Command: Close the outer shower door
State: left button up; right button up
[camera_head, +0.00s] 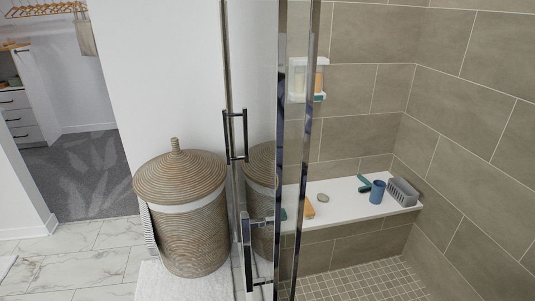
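The shower has glass door panels with dark metal edges. One metal upright (285,150) runs from top to bottom near the picture's middle, with another edge (308,150) close to its right. A thinner vertical edge (228,60) stands further left. A bar-shaped door handle (236,136) is at the thinner edge, and a second, lower handle (250,250) is nearer to me. The clear glass makes it hard to tell which panel is the outer door and how far open it stands. Neither of my grippers is in view.
A lidded wicker basket (185,220) stands left of the glass on a white mat (180,284). Inside the shower, a white bench (345,217) holds a blue cup (377,192), a grey caddy (402,192) and small items. Marble floor (85,262) is clear at left.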

aim_at(259, 202)
jog(key=j+z, duration=0.2)
jog(key=j, duration=0.95)
jog(key=i+j+z, duration=0.2)
jog(key=j, duration=0.65)
jog(key=i+j+z, duration=0.1)
jog(key=j+z, duration=0.15)
jog(key=j, duration=0.65)
jog(key=j+z, duration=0.2)
jog(key=j, duration=0.7)
jog(key=i, duration=0.05)
